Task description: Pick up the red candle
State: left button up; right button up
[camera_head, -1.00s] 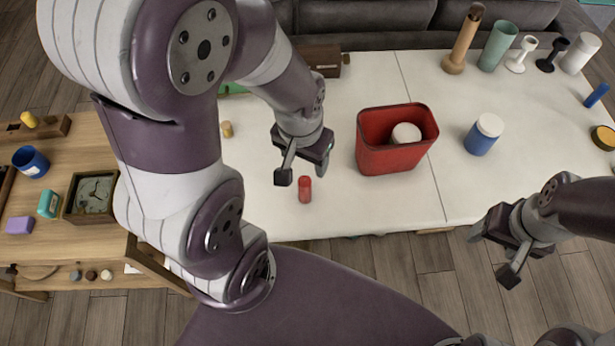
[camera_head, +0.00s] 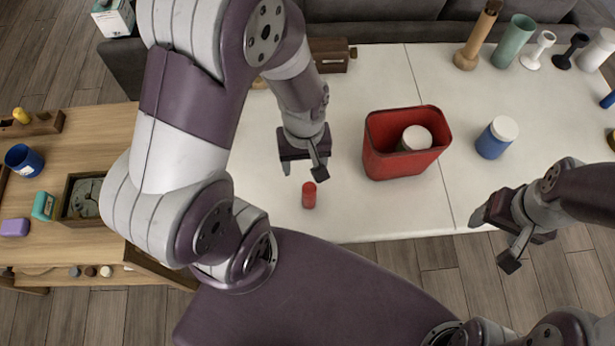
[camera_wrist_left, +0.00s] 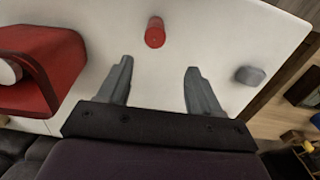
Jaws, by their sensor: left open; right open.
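The red candle (camera_head: 309,195) is a small upright cylinder on the white table, near its front edge. It also shows in the left wrist view (camera_wrist_left: 155,32), beyond the fingertips and roughly between their lines. My left gripper (camera_head: 303,172) is open and empty, above and just behind the candle in the head view, apart from it. Its two fingers show in the left wrist view (camera_wrist_left: 158,72). My right gripper (camera_head: 495,240) is open and empty at the table's front edge on the right, far from the candle.
A red bin (camera_head: 405,160) with a white-topped item inside stands right of the candle. A blue jar (camera_head: 496,138) with a white lid is further right. Several vases and holders line the back right. A wooden box (camera_head: 328,56) is at the back. A wooden table (camera_head: 90,140) stands left.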

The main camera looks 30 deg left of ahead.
aim_at(309, 187)
pick_arm(q)
jog(key=shift+n, duration=0.6)
jog(key=f, duration=0.1)
jog(key=s+f, duration=0.1)
jog(key=f, duration=0.1)
jog(key=d+f+b, duration=0.1)
jog(key=f, duration=0.1)
jog(key=shift+s+d+f, duration=0.1)
jog(key=shift+s+f, duration=0.05)
jog(key=shift+s, duration=0.1)
jog(key=shift+w+a+f, duration=0.15)
jog(key=shift+w+f, duration=0.1)
jog(key=shift+f, duration=0.4)
jog(key=shift+w+a+f, duration=0.1)
jog(key=shift+w+f, duration=0.15)
jog(key=shift+f, duration=0.35)
jog(key=f, duration=0.2)
jog(key=d+f, duration=0.1)
jog(key=f, duration=0.1)
jog(key=shift+s+f, duration=0.1)
jog(key=shift+f, duration=0.05)
jog(key=shift+a, duration=0.15)
pick_arm(e)
jog(key=shift+s+d+f, duration=0.25)
jog(key=shift+s+f, duration=0.25)
jog(key=shift+f, duration=0.15)
pick_arm(q)
grip_shut()
